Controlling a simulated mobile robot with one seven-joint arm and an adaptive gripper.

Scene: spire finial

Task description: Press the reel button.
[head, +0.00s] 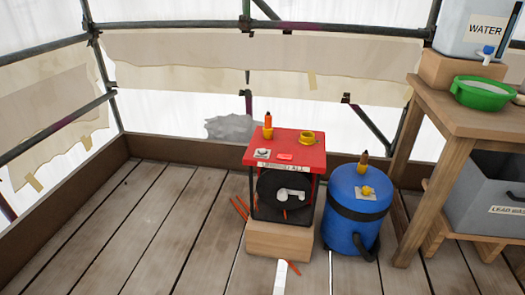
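The cable reel (272,187) is a dark drum in a black frame under a red top (323,153), with a pale hub and crank shape on its face. It stands on a wooden block (278,240) on the plank floor. On the red top are a small pale plate with a dark spot (262,153) and a flat red piece (285,156) near the front edge. I cannot tell which of these is the reel button. A pale label with unreadable text runs along the front edge. My gripper is not in view.
An orange-tipped tool (268,127) and a yellow ring-shaped item (306,138) stand on the red top. A blue canister (353,210) with a hose stands close on the right. A wooden table (460,122) stands farther right. Floor planks (150,230) at left are clear; orange strips lie around the block.

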